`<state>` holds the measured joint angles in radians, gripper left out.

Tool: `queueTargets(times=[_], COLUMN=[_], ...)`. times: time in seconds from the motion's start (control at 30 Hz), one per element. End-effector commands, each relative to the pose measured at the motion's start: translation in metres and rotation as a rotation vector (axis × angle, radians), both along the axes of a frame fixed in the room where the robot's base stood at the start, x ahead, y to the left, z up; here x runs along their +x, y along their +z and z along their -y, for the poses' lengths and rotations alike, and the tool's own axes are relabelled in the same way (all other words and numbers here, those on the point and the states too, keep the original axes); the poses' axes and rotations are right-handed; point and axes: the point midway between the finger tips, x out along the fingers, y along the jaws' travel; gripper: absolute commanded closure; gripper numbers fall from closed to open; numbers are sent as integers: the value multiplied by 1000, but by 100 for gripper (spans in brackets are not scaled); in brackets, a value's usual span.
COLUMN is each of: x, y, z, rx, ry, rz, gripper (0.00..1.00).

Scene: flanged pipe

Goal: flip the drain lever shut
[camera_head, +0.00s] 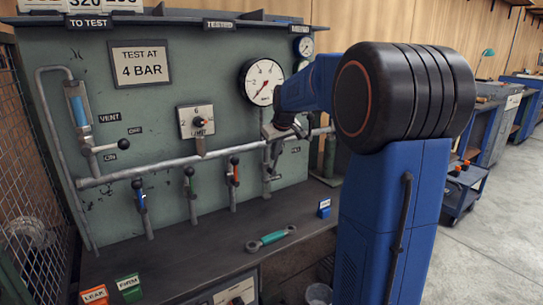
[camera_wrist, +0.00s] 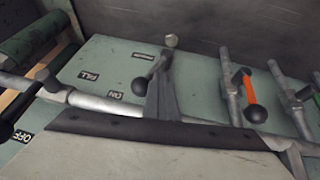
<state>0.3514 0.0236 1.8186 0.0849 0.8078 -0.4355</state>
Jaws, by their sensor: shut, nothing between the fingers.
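The drain lever shows in the wrist view as a short arm with a black ball knob (camera_wrist: 140,86), angled off a stub pipe (camera_wrist: 171,42). The small label beside it is too blurred to read. My gripper (camera_wrist: 163,82) is shut and empty, its dark tapered fingers right against or very close to the lever arm; I cannot tell whether they touch. In the head view my gripper (camera_head: 268,136) is in front of the panel below the large gauge. The drain's vertical pipe (camera_head: 267,186) shows under it, and the lever is mostly hidden there by my gripper.
A lever with an orange sleeve (camera_wrist: 254,110) stands beside the drain lever; several similar levers line the main pipe (camera_head: 165,165). The fill valve's black knob (camera_wrist: 5,130) is on the other side. A teal-handled wrench (camera_head: 270,240) and a blue block (camera_head: 324,208) lie on the bench.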

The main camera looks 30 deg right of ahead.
Motion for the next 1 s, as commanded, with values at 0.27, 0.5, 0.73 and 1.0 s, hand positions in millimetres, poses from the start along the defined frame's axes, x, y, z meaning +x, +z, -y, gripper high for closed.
queueTargets(times=[0.27, 0.5, 0.73, 1.0], x=[1, 1, 2, 2], y=[-2, -9, -20, -36], z=[24, 43, 61, 77], rx=[215, 442, 661, 914], ry=[-6, -5, -4, -3], rz=[-7, -15, -23, -32], gripper=[100, 100, 100, 100])
